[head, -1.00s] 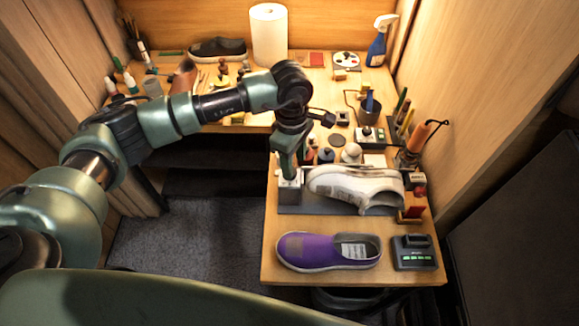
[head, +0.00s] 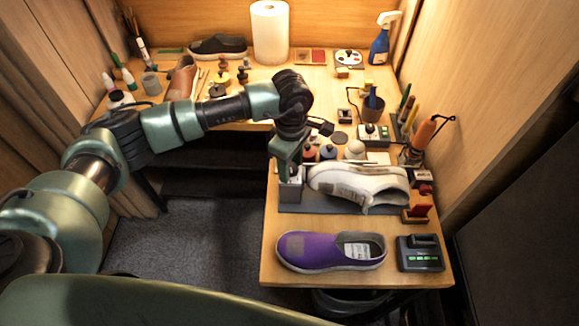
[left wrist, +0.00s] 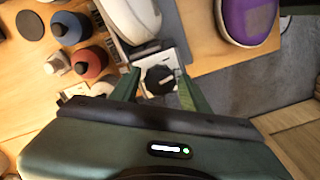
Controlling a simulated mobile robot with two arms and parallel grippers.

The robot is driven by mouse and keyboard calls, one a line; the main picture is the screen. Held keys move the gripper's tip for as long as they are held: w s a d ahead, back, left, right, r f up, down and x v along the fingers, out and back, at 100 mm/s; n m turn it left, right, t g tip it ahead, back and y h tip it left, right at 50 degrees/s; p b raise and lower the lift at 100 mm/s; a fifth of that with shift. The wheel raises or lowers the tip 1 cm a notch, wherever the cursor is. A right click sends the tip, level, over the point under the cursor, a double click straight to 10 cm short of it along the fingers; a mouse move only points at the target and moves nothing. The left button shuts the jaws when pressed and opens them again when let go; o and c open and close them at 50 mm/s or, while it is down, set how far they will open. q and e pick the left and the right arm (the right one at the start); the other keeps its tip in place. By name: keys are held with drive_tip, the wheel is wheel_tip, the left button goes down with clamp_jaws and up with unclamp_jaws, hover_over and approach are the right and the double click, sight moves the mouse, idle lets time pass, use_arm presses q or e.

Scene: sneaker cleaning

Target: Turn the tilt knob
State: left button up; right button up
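The tilt knob (left wrist: 158,78) is a black dial on a pale square block (left wrist: 178,57) in the left wrist view. The block also shows in the head view (head: 291,190), at the left end of the white sneaker's grey mat (head: 325,209). My left gripper (left wrist: 157,86) is open, with one green finger on each side of the knob. I cannot tell whether either finger touches it. In the head view my left gripper (head: 289,166) points down over the block and hides the knob. The white sneaker (head: 362,184) lies right beside the block. My right gripper is not in view.
A purple shoe (head: 318,253) and a dark device with green lights (head: 420,256) lie at the near edge. Several small bottles (left wrist: 90,63) stand close to the gripper. A cup (head: 374,107) and an orange-handled tool (head: 424,133) stand at the right, near the wall.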

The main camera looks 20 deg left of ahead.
use_arm(q)
clamp_jaws()
drive_tip(key=shift+n, duration=2)
drive_tip(key=shift+n, duration=2)
drive_tip(key=n, duration=0.4)
